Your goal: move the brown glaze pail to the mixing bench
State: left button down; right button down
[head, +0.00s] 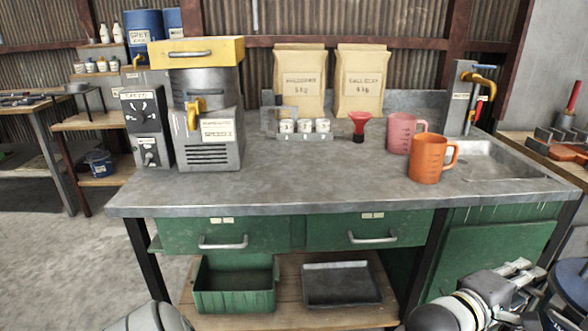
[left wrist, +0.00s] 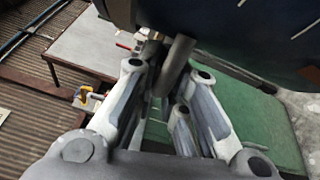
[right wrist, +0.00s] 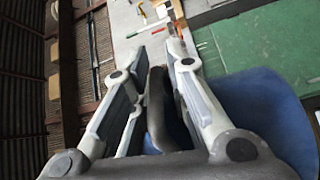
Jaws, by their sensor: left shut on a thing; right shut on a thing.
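A dark blue pail (head: 573,284) shows in part at the lower right edge of the head view; I cannot read its label. My left gripper (head: 528,283) is at the pail's left side. In the left wrist view it is shut on a grey handle (left wrist: 178,62) beside the dark pail body (left wrist: 230,28). My right gripper (right wrist: 156,62) is out of the head view. In its wrist view it is shut on a dark handle (right wrist: 157,110) beside the blue pail wall (right wrist: 268,112). The bench (head: 300,185) with grey top and green drawers stands ahead.
A yellow-topped machine (head: 205,140) stands on the bench's left. Paper bags (head: 300,82), small jars, a red funnel (head: 359,125), a pink jug (head: 402,132) and an orange jug (head: 428,158) stand toward the back and right. A sink (head: 490,160) is at right. The front middle top is clear.

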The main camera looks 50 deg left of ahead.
aim_at(332, 170)
jog(key=u, duration=1.4)
